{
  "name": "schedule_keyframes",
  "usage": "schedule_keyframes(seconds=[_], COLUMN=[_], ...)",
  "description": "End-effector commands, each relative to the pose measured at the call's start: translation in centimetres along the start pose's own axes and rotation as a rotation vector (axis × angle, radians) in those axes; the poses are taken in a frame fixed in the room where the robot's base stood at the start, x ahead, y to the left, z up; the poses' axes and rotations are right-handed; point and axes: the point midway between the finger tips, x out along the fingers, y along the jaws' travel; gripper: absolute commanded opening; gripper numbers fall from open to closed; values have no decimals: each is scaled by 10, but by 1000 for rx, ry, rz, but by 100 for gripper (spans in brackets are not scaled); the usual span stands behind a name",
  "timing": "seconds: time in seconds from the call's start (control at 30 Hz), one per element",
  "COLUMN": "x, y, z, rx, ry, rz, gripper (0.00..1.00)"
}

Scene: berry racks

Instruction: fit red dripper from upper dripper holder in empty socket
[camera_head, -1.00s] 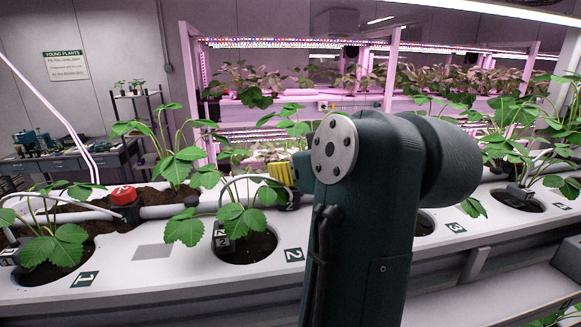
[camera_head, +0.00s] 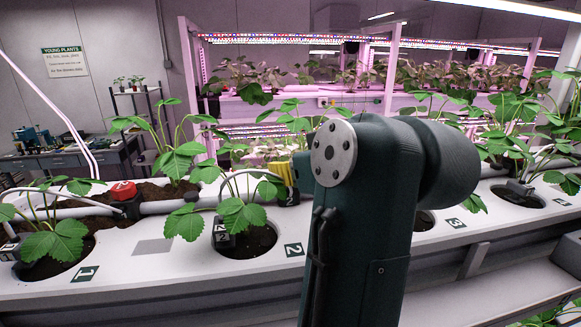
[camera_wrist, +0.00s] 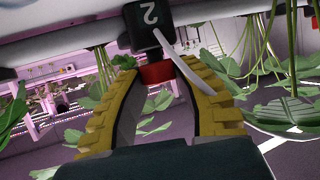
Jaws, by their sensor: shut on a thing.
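In the wrist view my gripper (camera_wrist: 157,90) has two yellow ribbed fingers, shut on the red dripper (camera_wrist: 156,73) at the tips. The dripper is up against a black block marked 2 (camera_wrist: 148,28), which has a white tube. I cannot tell whether it is seated in a socket. In the head view a yellow finger (camera_head: 280,172) shows just left of my arm, close above a black fitting (camera_head: 288,196) on the white pipe. My arm hides the rest of the gripper and the dripper.
A black fitting with a red top (camera_head: 124,192) sits on the pipe at left. A white trough (camera_head: 150,270) with numbered plant holes runs across the front. Strawberry leaves (camera_head: 240,214) and thin tubes stand close to the gripper. Lit racks (camera_head: 345,100) stand behind.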

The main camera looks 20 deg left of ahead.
Motion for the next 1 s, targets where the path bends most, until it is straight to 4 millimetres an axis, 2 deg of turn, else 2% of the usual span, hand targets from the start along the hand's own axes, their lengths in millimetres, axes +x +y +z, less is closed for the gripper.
schedule_keyframes(seconds=[0.23, 0.27, 0.37, 0.4, 0.6, 0.7, 0.73, 1.0], x=[3, 2, 2, 2, 2, 2, 2, 3], y=[0, 0, 0, 0, 0, 0, 0, 0], z=[7, 6, 6, 6, 6, 6, 6, 6], rx=[0, -1, 0, 0, 0, 0, 0, 0], ry=[0, 1, 0, 0, 0, 0, 0, 0], rz=[0, 0, 0, 0, 0, 0, 0, 0], gripper=[17, 37, 56, 60, 60, 82, 85, 85])
